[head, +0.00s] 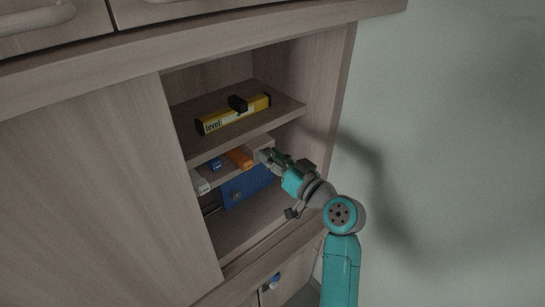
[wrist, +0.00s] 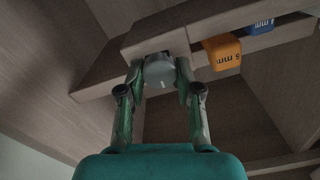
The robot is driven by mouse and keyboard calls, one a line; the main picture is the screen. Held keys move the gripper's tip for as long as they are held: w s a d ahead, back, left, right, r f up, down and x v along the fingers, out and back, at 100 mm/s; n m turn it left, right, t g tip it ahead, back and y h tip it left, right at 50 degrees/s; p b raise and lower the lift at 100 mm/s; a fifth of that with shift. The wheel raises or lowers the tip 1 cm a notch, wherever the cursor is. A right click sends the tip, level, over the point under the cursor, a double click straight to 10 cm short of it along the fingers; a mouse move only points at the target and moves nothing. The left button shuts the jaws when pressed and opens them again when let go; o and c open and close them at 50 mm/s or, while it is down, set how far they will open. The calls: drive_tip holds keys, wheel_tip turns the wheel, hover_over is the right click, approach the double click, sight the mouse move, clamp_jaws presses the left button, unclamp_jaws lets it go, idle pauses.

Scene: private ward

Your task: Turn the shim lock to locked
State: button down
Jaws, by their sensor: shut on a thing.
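The shim lock (wrist: 158,72) is a round grey knob with a small pale mark, at the end of a wooden block under the shelf edge in the wrist view. My gripper (wrist: 159,66) is shut on it, one finger on each side. In the head view my gripper (head: 268,157) reaches into the open cabinet from the right, and its fingers hide the knob. I cannot tell from the mark whether the lock is set to locked.
An orange shim block (wrist: 222,52) and a blue one (wrist: 260,25) sit beside the knob. A whitish block (head: 199,182) is further left. A yellow level (head: 225,116) lies on the shelf above. A blue panel (head: 248,187) is below. The cabinet's right wall (head: 323,85) is close to my arm.

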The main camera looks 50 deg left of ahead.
drive_tip(key=m, duration=0.3)
drive_tip(key=shift+w+m, duration=0.1)
drive_tip(key=shift+m, duration=0.3)
drive_tip(key=shift+w+f+m, duration=0.1)
drive_tip(key=shift+f+m, duration=0.05)
drive_tip(key=shift+m, duration=3.25)
drive_tip(key=shift+f+m, duration=0.1)
drive_tip(key=shift+m, duration=3.3)
drive_tip(key=c, duration=0.8)
unclamp_jaws()
drive_tip(key=shift+d, duration=0.15)
drive_tip(key=d, duration=0.8)
drive_tip(key=s+d, duration=0.1)
drive_tip(key=d, duration=0.2)
drive_tip(key=shift+d, duration=0.4)
